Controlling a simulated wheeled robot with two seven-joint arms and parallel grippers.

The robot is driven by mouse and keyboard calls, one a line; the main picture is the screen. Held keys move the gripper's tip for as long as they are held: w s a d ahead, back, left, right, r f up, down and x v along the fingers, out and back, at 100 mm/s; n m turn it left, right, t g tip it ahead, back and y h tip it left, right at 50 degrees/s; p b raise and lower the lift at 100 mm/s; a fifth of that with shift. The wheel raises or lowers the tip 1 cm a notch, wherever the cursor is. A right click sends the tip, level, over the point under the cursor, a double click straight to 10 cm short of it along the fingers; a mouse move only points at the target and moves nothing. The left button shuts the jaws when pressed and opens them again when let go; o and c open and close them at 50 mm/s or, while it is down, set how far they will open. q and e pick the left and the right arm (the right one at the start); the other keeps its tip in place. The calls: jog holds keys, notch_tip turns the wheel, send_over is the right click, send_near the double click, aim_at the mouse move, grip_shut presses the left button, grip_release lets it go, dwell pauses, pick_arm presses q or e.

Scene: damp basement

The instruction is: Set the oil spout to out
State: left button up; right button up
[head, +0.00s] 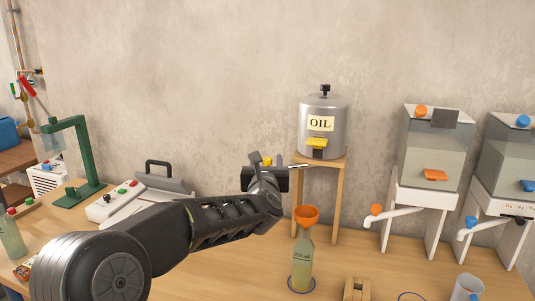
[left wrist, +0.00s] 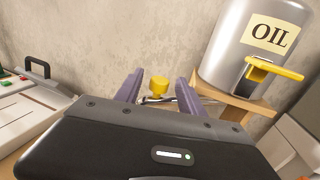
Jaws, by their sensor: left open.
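The oil tank (head: 323,130) is a grey metal drum labelled OIL on a wooden stand (head: 338,200), with a yellow tap lever (head: 317,143) on its front. The oil spout (head: 302,166) is a thin metal pipe by the stand top, swung out to the left. Its yellow knob (left wrist: 158,86) is at the left end. My left gripper (head: 267,161) is open. In the left wrist view its two fingers stand on either side of the knob, apart from it. Part of the spout is hidden behind my gripper. My right gripper is not in view.
A bottle with an orange funnel (head: 306,214) stands in front of the oil stand. Two clear tanks (head: 433,150) with white spouts stand on the right. A wooden block (head: 357,288) and a cup (head: 467,288) are near the front. A machine with a black handle (head: 165,175) is at left.

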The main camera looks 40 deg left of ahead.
pick_arm(q)
jog(key=p+x, duration=0.1)
jog(key=x, duration=0.3)
jog(key=shift+w+a, duration=0.1)
jog(key=shift+c, duration=0.5)
grip_shut()
dwell(0.9)
